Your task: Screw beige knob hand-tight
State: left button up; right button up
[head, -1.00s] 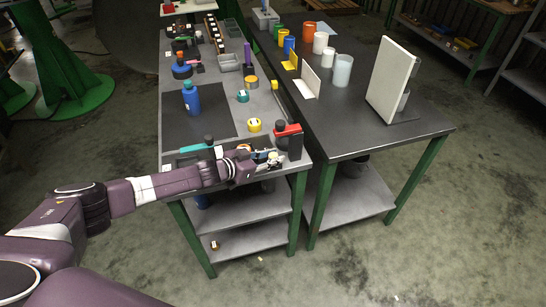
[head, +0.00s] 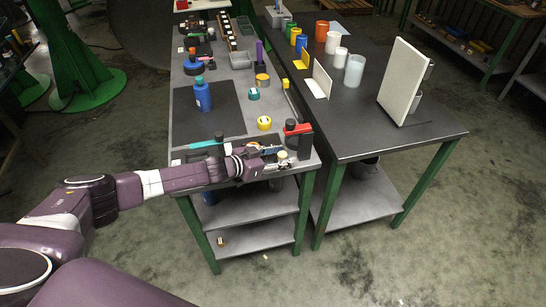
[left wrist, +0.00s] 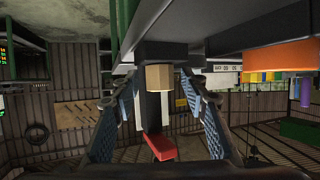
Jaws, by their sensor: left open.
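The beige knob (left wrist: 158,77) shows as a faceted block on a dark part in the left wrist view. It sits between the fingertips of my left gripper (left wrist: 158,88), with a visible gap on each side. The gripper is open. In the head view my left gripper (head: 277,159) is at the front right corner of the left bench, and the knob (head: 282,155) is a small pale spot there. A red and black device (head: 299,139) stands just behind it; red also shows below the knob in the left wrist view (left wrist: 162,147). My right gripper is out of view.
The left bench holds a blue bottle (head: 203,96) on a dark mat, a yellow roll (head: 264,123) and a teal roll (head: 253,94). The right bench (head: 350,125) has cups and a white upright panel (head: 402,82); its front middle is clear.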

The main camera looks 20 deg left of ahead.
pick_arm(q)
jog(key=v, duration=1.1)
jog(key=shift+s+a+r, duration=0.2)
jog(key=shift+s, duration=0.05)
